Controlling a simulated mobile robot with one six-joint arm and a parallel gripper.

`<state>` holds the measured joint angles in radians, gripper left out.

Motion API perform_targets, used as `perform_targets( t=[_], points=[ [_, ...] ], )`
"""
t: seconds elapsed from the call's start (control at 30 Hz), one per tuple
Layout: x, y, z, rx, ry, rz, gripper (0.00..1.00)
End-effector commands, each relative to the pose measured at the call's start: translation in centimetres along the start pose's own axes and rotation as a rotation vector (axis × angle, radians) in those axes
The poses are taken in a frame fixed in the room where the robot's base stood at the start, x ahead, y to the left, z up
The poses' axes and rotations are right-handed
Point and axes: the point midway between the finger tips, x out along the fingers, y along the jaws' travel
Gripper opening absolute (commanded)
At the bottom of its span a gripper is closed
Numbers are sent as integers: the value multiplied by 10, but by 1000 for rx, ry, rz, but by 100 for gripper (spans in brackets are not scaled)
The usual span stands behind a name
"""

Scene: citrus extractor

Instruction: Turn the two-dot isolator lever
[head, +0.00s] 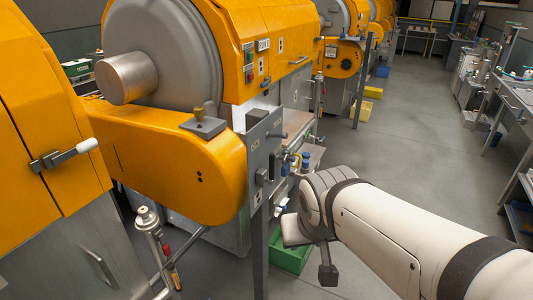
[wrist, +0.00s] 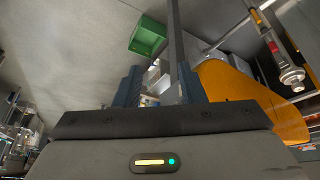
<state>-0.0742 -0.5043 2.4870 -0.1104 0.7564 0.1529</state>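A grey panel (head: 256,150) on a post stands beside the rounded yellow housing in the head view. It carries several small levers: an upper lever with a rod handle (head: 277,136), a dark upright handle (head: 274,165) and a lower lever (head: 262,178). The dot marks on the panel are too small to tell which lever has two. My gripper (wrist: 158,75) is open and empty in the wrist view, with the grey post (wrist: 177,40) showing beyond its fingers. In the head view my arm's end is right of and below the panel, apart from the levers; its fingers are not clear there.
A yellow housing (head: 170,160) with two dark dots is left of the panel. A green bin (head: 290,258) stands on the floor behind my wrist. A valve pipe (head: 152,225) is at lower left. The aisle floor (head: 400,130) to the right is clear.

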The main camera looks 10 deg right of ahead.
Motion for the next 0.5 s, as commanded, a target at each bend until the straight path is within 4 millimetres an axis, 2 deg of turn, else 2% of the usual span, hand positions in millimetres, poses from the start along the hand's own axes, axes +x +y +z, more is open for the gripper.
perform_targets(
  t=[0.03, 0.2, 0.3, 0.37, 0.4, 0.5],
  points=[
    [15, 4, -16, -1, 48, 18, 36],
    [58, 26, -90, -18, 299, 67, 36],
    [81, 32, -130, -45, 448, 56, 36],
    [99, 30, -142, -105, 478, 33, 36],
    [102, 36, -165, -86, 591, 39, 36],
    [118, 37, -196, -105, 753, 1, 36]
  ],
)
